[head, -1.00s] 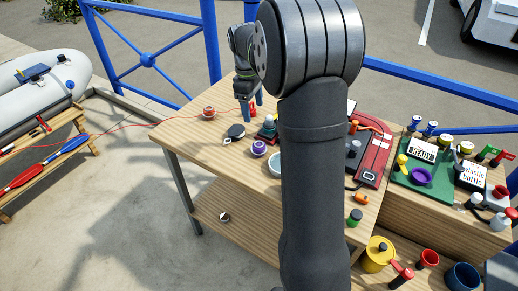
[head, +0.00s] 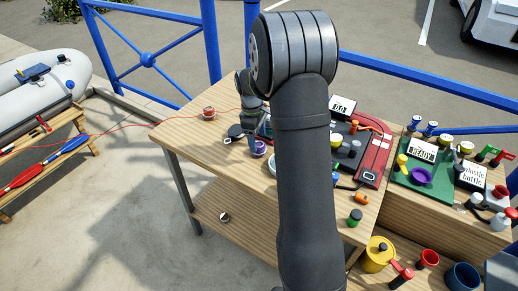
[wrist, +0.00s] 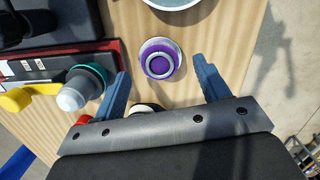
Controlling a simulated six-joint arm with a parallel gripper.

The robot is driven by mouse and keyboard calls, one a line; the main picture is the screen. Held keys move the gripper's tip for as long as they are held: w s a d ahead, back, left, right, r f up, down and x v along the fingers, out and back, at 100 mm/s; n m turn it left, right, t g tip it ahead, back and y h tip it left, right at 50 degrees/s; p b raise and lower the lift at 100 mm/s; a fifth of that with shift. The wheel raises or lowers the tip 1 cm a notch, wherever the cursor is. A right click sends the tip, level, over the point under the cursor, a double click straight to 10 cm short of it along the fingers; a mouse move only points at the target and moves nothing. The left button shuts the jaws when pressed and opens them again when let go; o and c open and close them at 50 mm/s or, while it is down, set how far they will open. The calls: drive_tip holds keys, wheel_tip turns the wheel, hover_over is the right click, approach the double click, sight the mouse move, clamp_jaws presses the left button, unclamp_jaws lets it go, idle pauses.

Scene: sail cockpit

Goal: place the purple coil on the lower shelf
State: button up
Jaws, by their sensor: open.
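The purple coil (head: 259,148) sits on the upper table top near its front edge, partly hidden by my gripper in the head view. In the wrist view the purple coil (wrist: 159,62) stands between and just beyond my fingertips, purple with a pale rim. My gripper (wrist: 165,82) is open and empty, its two blue fingers apart on either side of the coil's line. It also shows in the head view (head: 254,146), over the coil. The lower shelf (head: 232,227) is a wooden board under the table, with a small dark and white round item (head: 224,217) on it.
A pale bowl (wrist: 180,3) is close to the coil. A teal-ringed item (wrist: 85,85) stands beside my left finger in the wrist view. A red-cased coil (head: 209,113) with a red line lies at the table's back left. Much of the lower shelf is bare.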

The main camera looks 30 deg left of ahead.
sight(259, 144)
drive_tip(key=f, duration=0.4)
drive_tip(key=shift+w+d+f, duration=0.1)
drive_tip(key=shift+d, duration=0.15)
drive_tip(key=c, duration=1.1)
drive_tip(key=shift+o, duration=0.2)
drive_tip(key=shift+r, duration=0.2)
drive_tip(key=shift+r, duration=0.25)
drive_tip(key=r, duration=0.3)
drive_tip(key=shift+w+d+r, duration=0.1)
drive_tip(key=shift+d+r, duration=0.25)
drive_tip(key=shift+r, duration=0.05)
drive_tip(key=w+d+r, duration=0.1)
drive_tip(key=d+r, duration=0.5)
drive_tip(key=d, duration=0.5)
drive_tip(key=shift+w+r, duration=0.2)
drive_tip(key=shift+w, duration=0.1)
